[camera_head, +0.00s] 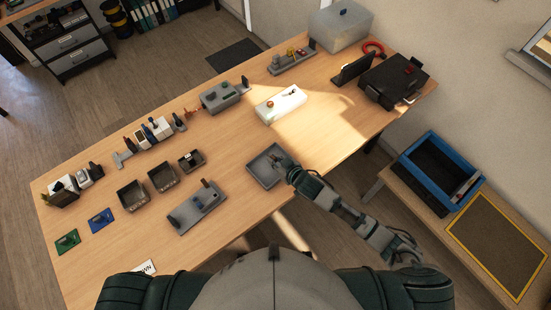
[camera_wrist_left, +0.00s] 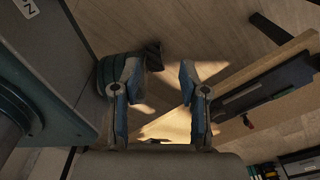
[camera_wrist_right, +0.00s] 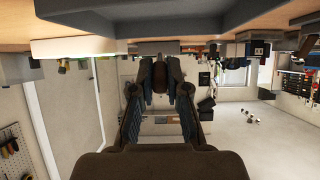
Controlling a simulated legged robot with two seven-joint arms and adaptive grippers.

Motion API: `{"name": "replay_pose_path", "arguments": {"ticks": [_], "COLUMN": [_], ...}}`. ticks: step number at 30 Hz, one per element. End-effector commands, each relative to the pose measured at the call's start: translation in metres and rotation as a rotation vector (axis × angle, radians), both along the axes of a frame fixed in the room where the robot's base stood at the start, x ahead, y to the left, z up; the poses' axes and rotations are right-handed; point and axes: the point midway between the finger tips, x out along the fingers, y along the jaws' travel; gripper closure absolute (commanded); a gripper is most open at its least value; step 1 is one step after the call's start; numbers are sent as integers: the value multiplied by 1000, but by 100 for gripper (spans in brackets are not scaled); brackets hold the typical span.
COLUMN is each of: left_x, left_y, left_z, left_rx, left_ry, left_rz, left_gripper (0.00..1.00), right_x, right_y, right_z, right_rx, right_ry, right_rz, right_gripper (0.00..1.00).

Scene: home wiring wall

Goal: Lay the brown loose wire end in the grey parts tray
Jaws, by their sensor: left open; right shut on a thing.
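The grey parts tray (camera_head: 261,170) is a shallow square tray near the front edge of the wooden table, right of the middle in the head view. My right gripper (camera_head: 281,163) is over the tray's right side. In the right wrist view its fingers (camera_wrist_right: 160,75) are shut on a small brown thing (camera_wrist_right: 174,73), which looks like the brown wire end. The fingers hide most of it, and I cannot tell whether it touches the tray floor. My left gripper is outside the head view; in the left wrist view it is open and empty (camera_wrist_left: 154,85).
A grey block with upright posts (camera_head: 195,207) lies left of the tray. Small dark bins (camera_head: 132,196), a white box (camera_head: 281,104) and a black device (camera_head: 393,81) stand on the table. A blue crate (camera_head: 440,172) is at the right. Bare wood surrounds the tray.

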Motion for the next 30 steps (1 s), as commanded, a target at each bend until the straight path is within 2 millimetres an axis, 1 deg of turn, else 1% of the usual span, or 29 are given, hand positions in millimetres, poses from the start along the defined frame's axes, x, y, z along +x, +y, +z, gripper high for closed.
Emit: {"name": "replay_pose_path", "arguments": {"ticks": [1,3,17,24,30], "left_x": [8,16,64,89,106], "left_y": [-1,-3,-14,-18,-22], "left_z": [-2,-2,5,14,24], "left_rx": [-2,-3,-6,-9,-10], "left_ry": [-7,-11,-30,-41,-50], "left_rz": [1,2,10,13,16], "left_gripper": [56,56,56,56,56], "right_x": [0,0,0,0,-1], "right_y": [0,1,-1,0,0], "right_z": [-4,-6,-24,-32,-39], "right_rx": [0,-1,2,1,1], "right_ry": [0,1,3,2,2], "right_rz": [0,0,-1,0,0], "right_gripper": [100,100,100,100,100]}}
